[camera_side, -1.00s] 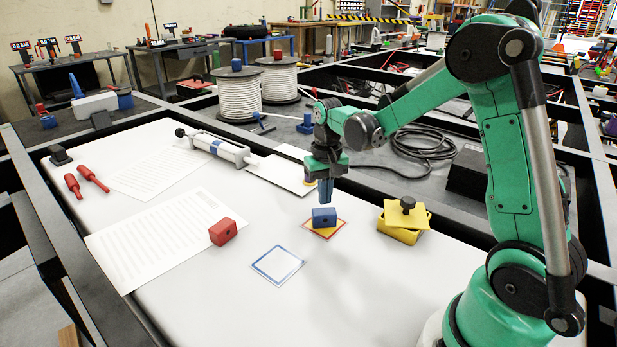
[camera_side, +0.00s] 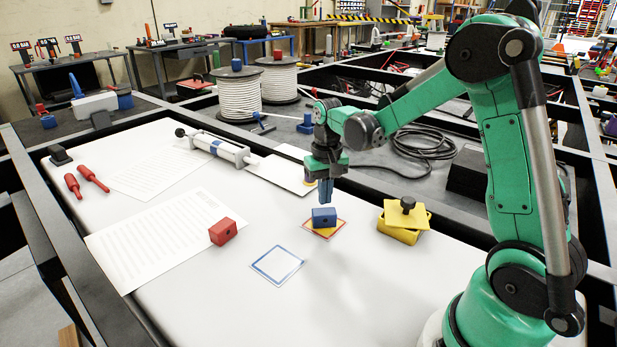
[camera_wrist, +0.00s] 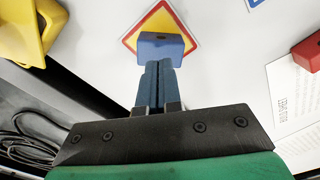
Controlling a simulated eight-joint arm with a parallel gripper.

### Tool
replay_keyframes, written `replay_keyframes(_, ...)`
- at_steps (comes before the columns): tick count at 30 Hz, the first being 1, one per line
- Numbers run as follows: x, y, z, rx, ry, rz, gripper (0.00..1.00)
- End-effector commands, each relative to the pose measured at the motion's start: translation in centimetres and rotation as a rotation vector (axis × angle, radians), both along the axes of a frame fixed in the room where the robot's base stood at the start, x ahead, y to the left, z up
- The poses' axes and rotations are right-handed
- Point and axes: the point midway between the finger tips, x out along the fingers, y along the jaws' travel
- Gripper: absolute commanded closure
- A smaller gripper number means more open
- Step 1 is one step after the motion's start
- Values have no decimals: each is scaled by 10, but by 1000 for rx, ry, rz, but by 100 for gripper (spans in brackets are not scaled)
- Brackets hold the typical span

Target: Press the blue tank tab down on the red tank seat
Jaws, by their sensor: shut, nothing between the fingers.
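The blue tank tab (camera_side: 324,219), a small blue block with a hole in its face, stands on the red-bordered square with a yellow middle (camera_side: 327,235), which lies on the white table. In the wrist view the blue tab (camera_wrist: 162,46) sits over the near part of the red-bordered square (camera_wrist: 160,20). My gripper (camera_side: 326,201) is shut and empty, pointing down, with its fingertips close to the tab. In the wrist view the fingertips (camera_wrist: 158,68) overlap the tab's near edge. I cannot tell whether they touch it.
A yellow box with a black knob on its lid (camera_side: 402,232) stands close on the right. A red block (camera_side: 223,231) stands by a printed sheet on the left. A blue-outlined square (camera_side: 277,265) lies bare in front. A grey cylinder device (camera_side: 216,147) lies behind.

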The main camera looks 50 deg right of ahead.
Motion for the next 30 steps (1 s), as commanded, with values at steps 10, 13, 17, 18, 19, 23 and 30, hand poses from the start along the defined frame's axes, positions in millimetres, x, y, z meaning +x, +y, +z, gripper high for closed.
replay_keyframes(10, 0, 0, -5, 0, 0, 0, 100)
replay_keyframes(13, 0, 0, -8, 0, 0, 0, 100)
replay_keyframes(17, 0, 0, -12, 0, 0, 0, 100)
replay_keyframes(18, 0, 0, -13, 0, 0, 0, 100)
replay_keyframes(19, 0, 0, -14, 0, 0, 0, 100)
replay_keyframes(23, 0, 0, -17, 0, 0, 0, 100)
replay_keyframes(30, 0, 0, -21, 0, 0, 0, 100)
